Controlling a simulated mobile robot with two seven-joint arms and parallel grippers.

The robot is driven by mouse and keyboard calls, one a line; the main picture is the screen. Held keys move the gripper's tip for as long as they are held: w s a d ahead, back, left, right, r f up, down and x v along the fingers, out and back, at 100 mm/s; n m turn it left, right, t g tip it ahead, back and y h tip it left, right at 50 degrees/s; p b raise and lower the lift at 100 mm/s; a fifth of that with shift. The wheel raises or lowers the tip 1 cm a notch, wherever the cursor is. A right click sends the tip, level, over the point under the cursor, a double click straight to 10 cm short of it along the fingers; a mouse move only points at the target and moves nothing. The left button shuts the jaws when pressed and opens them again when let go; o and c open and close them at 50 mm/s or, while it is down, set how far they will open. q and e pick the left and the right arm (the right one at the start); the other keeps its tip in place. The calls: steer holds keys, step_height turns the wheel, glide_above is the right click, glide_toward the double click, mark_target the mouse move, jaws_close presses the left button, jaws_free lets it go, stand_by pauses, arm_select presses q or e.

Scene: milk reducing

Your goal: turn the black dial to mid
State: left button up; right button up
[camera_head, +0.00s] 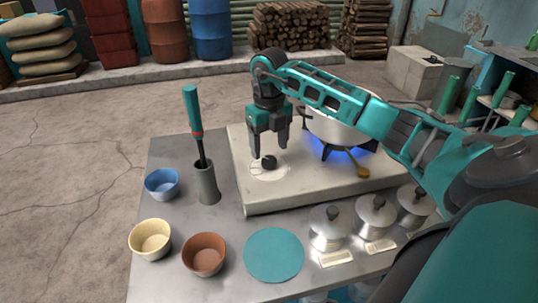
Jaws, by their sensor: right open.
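The black dial (269,162) is a small round knob on the top left of the white stove slab (300,188), inside a faint marked ring. My right gripper (268,151) points down over the dial with its two fingers apart. One fingertip is close to the dial's left side; whether it touches I cannot tell. A pot (338,128) stands on the burner behind my right arm, partly hidden by it. Blue flame (342,153) shows under the pot. My left gripper is not in view.
A gold spoon (355,168) lies by the burner. A grey holder (207,184) with a teal-handled tool stands left of the stove. Blue (162,184), cream (150,239) and brown (204,254) bowls, a teal disc (274,254) and lidded metal jars (329,228) sit on the table.

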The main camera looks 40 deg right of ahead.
mark_target(269, 159)
steer(key=shift+f, duration=1.85)
steer(key=shift+c, duration=0.5)
steer(key=c, duration=1)
steer(key=shift+o, duration=0.2)
steer(key=n, duration=0.4)
steer(key=shift+b, duration=0.3)
steer(key=shift+n, duration=1.8)
